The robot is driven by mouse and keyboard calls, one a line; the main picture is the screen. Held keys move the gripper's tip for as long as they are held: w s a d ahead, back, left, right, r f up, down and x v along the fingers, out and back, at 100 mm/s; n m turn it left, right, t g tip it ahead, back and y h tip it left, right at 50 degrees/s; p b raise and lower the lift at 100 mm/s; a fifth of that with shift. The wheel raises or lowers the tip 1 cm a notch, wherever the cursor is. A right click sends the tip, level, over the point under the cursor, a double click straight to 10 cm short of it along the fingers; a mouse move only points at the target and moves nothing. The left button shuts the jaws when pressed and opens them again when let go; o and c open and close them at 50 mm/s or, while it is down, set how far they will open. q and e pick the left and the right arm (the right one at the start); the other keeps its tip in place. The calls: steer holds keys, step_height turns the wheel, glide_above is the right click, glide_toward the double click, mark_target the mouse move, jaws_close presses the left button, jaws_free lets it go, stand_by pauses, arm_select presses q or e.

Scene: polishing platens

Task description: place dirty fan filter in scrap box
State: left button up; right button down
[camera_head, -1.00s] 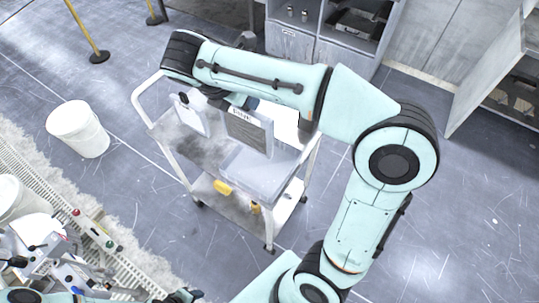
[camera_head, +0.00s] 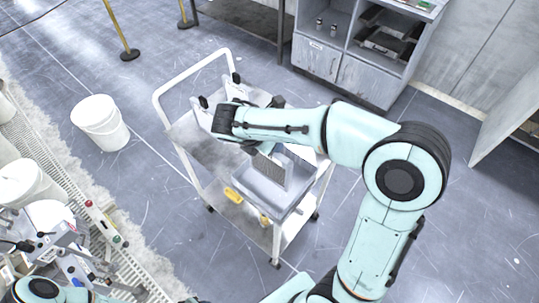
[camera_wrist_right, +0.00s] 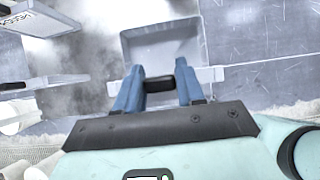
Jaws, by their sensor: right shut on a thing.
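The fan filter (camera_head: 272,172) is a grey panel hanging upright from my right gripper, over the pale grey scrap box (camera_head: 252,182) on the cart. In the right wrist view my right gripper (camera_wrist_right: 160,86) has its blue fingers shut on the filter's black handle. The filter is seen edge-on there as a thin white bar (camera_wrist_right: 212,76), with the open box (camera_wrist_right: 165,45) beyond it. How far the filter's lower edge reaches into the box is hard to tell. Only a dark sliver of my left gripper (camera_head: 190,300) shows at the bottom edge.
The white cart (camera_head: 195,147) carries other handled panels left of the box; they also show in the wrist view (camera_wrist_right: 42,84). A white bucket (camera_head: 100,122) stands on the floor at left, and a cabinet (camera_head: 362,75) stands behind.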

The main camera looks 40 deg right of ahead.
mark_target(269, 161)
arm_select(q)
steer(key=shift+s+f+b, duration=0.4)
steer(key=shift+s+f, duration=0.05)
steer(key=shift+f, duration=0.1)
arm_select(e)
step_height(269, 161, down, 6)
steer(key=shift+w+r, duration=0.1)
steer(key=shift+f, duration=0.25)
steer(key=c, duration=0.7)
jaws_free()
arm_select(q)
steer(key=shift+s+f, duration=0.1)
steer(key=shift+f, duration=0.05)
